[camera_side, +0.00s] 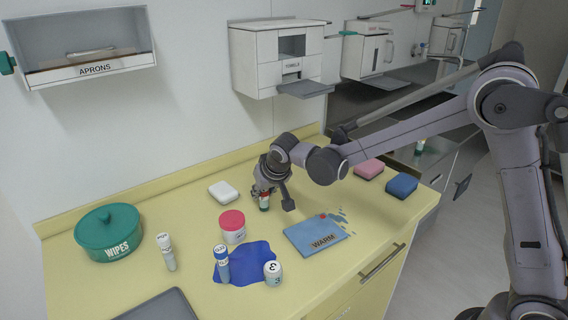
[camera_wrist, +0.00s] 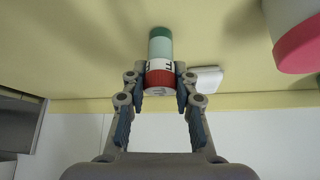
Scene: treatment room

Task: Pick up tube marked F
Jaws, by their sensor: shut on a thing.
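My gripper (camera_wrist: 159,82) is shut on a small tube (camera_wrist: 160,50) with a red cap, a pale body and a green base. Part of a dark letter shows on its white band, but the fingers cover some of it and I cannot read it surely. In the side view the tube (camera_side: 264,202) stands upright below my gripper (camera_side: 266,190) near the back of the yellow counter. I cannot tell whether its base touches the counter.
On the counter (camera_side: 180,205) are a white-capped tube (camera_side: 168,253), a blue tube (camera_side: 222,264) and numbered pot (camera_side: 273,273) at a blue spill (camera_side: 259,252), a pink-lidded jar (camera_side: 232,228), a WIPES tub (camera_side: 107,233), a white block (camera_side: 223,191) and a WARM pack (camera_side: 315,237).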

